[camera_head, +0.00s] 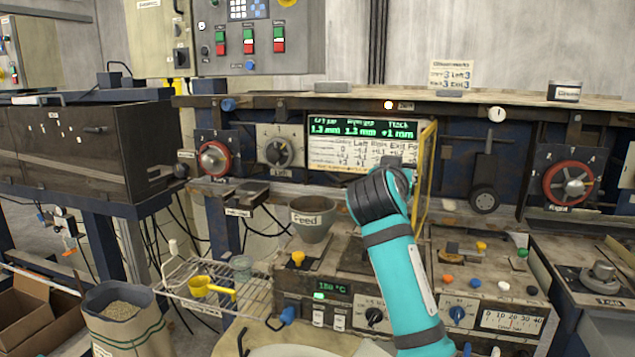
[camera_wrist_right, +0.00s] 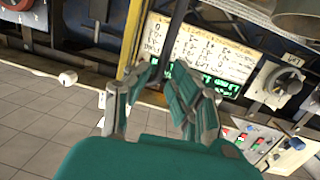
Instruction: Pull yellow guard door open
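The yellow guard door (camera_head: 425,165) shows in the head view as a thin yellow frame just right of the green-lit display panel. Part of it is hidden behind my right arm. In the right wrist view a yellow bar of it (camera_wrist_right: 135,32) runs down to the fingertips. My right gripper (camera_wrist_right: 157,74) is open, with a gap between its fingers. The bar is close to the left finger; I cannot tell whether they touch. In the head view my teal right arm covers most of this gripper. My left gripper is not in view.
A grey pot marked Feed (camera_head: 312,218) stands left of my right arm. A wire rack (camera_head: 225,290) with a yellow scoop (camera_head: 210,287) is further left. A control box with knobs (camera_head: 372,315) sits below. A red-ringed handwheel (camera_head: 569,184) is at the right.

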